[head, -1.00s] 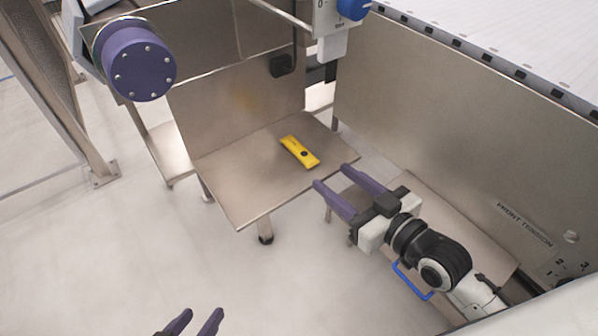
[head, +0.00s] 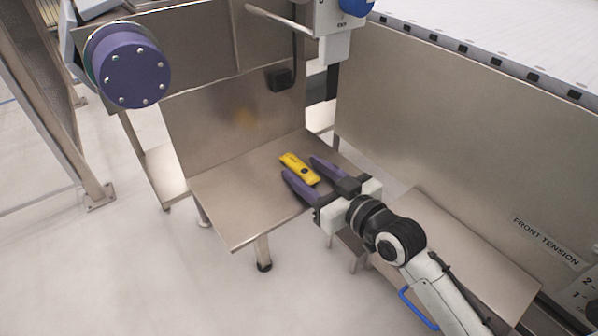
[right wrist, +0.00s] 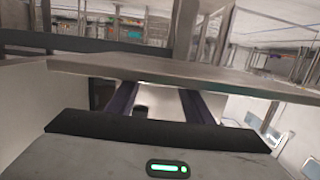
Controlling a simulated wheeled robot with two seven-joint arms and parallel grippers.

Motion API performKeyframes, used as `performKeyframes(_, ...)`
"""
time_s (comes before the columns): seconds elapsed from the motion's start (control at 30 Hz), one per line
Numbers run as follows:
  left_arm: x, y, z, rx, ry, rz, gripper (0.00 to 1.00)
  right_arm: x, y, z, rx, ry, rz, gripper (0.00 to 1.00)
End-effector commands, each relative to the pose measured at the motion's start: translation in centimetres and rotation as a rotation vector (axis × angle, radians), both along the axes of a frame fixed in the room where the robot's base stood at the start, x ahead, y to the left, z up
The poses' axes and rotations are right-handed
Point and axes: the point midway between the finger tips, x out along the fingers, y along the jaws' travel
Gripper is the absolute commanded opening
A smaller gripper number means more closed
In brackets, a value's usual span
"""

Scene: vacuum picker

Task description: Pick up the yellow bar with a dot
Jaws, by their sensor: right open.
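The yellow bar (head: 298,167) lies on the metal shelf (head: 235,205) in the head view. Its dark dot is hard to make out now. My right gripper (head: 299,167) is open, with one purple finger on each side of the bar in the picture. Nothing shows that the fingers touch it, and I cannot tell their exact height over the shelf. In the right wrist view, the two fingers (right wrist: 157,100) are apart below a metal edge (right wrist: 180,76), and the bar is not visible. My left gripper is out of view.
A metal back panel (head: 232,125) rises behind the shelf. A large metal side panel (head: 440,145) stands to the right. A purple round cap (head: 127,66) is at the upper left. Open floor (head: 130,275) lies in front.

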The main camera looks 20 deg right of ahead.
Motion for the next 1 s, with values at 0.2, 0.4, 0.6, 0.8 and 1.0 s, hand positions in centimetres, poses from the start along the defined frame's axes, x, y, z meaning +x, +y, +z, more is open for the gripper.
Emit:
performKeyframes(0.2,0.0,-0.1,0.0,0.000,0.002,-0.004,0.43,0.2,0.1,0.0,-0.002,0.002,0.000,0.47)
performKeyframes(0.4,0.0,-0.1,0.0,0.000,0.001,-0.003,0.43,0.2,0.1,0.0,-0.001,0.001,0.000,0.20)
performKeyframes(0.6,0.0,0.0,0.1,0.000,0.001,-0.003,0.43,0.2,0.1,0.0,-0.001,0.001,0.000,0.03)
performKeyframes(0.8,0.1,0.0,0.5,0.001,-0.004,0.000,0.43,0.2,0.1,0.6,-0.001,0.000,0.000,0.03)
performKeyframes(1.0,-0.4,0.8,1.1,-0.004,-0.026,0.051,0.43,0.3,0.1,4.4,-0.002,-0.004,0.001,0.03)
